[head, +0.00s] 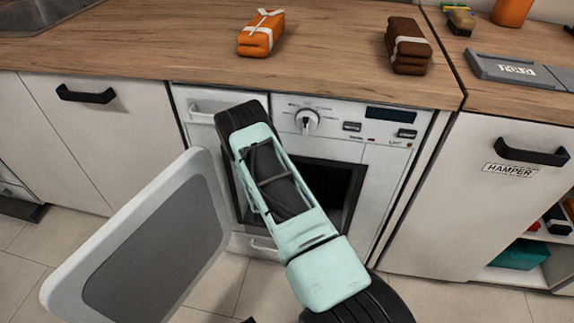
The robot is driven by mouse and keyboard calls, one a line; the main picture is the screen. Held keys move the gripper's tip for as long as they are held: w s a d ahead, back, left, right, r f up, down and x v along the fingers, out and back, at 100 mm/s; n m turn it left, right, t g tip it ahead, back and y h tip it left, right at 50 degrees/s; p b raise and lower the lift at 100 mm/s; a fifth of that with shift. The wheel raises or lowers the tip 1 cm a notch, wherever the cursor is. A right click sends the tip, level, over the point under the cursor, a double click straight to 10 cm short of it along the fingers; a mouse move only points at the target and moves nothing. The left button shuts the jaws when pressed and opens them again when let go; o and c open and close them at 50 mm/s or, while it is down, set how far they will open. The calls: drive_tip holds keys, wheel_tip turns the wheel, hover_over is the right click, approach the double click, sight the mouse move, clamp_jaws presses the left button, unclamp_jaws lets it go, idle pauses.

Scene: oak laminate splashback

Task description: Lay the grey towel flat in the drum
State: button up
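The washing machine (400,152) stands under the counter with its door (150,245) swung open to the left. The drum opening (335,185) is dark inside, and my arm covers its left and middle part. I cannot see a grey towel in this view. My mint and black arm reaches up across the front of the machine. My gripper's fingers do not show, so I cannot see whether they hold anything.
On the wooden counter (150,40) lie a tied orange bundle (261,34) and a banded brown bundle (408,47). A grey tray (515,70) lies at right. A hamper cabinet (490,200) stands right of the machine, with open shelves beside it. The open door takes up the lower left.

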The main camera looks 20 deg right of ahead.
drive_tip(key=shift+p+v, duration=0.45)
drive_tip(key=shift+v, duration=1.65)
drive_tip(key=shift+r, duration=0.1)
